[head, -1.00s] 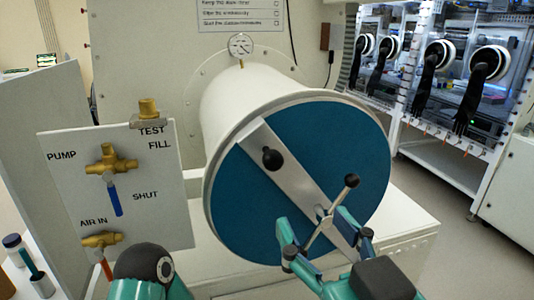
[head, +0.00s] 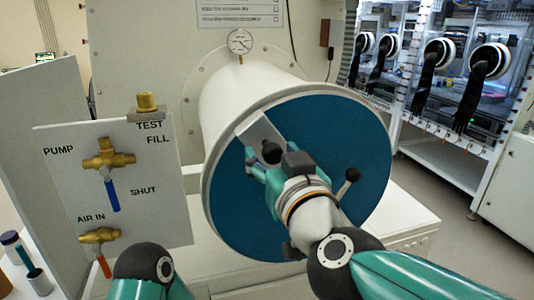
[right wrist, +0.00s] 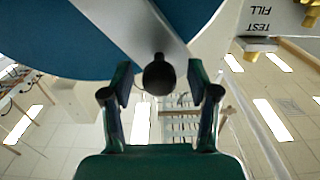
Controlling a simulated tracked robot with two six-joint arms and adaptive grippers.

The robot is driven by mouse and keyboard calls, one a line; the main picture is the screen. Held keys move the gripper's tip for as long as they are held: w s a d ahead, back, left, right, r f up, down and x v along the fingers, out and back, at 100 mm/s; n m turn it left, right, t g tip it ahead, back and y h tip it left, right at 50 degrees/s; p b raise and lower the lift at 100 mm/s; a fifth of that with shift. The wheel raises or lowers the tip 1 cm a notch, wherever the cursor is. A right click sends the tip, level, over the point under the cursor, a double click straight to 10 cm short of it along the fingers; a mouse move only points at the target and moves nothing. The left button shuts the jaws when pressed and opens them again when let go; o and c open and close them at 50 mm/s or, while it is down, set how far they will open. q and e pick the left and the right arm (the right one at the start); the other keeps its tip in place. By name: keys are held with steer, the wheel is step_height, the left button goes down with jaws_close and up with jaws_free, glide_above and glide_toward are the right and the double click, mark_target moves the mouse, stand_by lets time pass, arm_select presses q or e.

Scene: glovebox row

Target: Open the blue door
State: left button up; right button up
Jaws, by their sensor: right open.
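The blue door (head: 345,135) is a round blue disc closing the end of a white cylinder (head: 235,100). A pale bar (head: 257,133) crosses it, with a black ball knob (head: 271,152) near the upper left. A handle with a black end (head: 351,175) shows lower right, its hub hidden by my arm. My right gripper (head: 259,162) is at the knob. In the right wrist view, the knob (right wrist: 158,75) lies between the spread fingers of the gripper (right wrist: 159,93), with gaps on both sides. My left gripper is out of view.
A valve panel (head: 165,205) with brass valves and a blue lever (head: 112,195) stands left of the door. A gauge (head: 240,41) is above the cylinder. Gloveboxes (head: 425,75) stand at the right rear. Floor (head: 455,235) shows at right.

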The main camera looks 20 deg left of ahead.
steer(key=shift+w+a, duration=0.15)
steer(key=shift+w, duration=0.1)
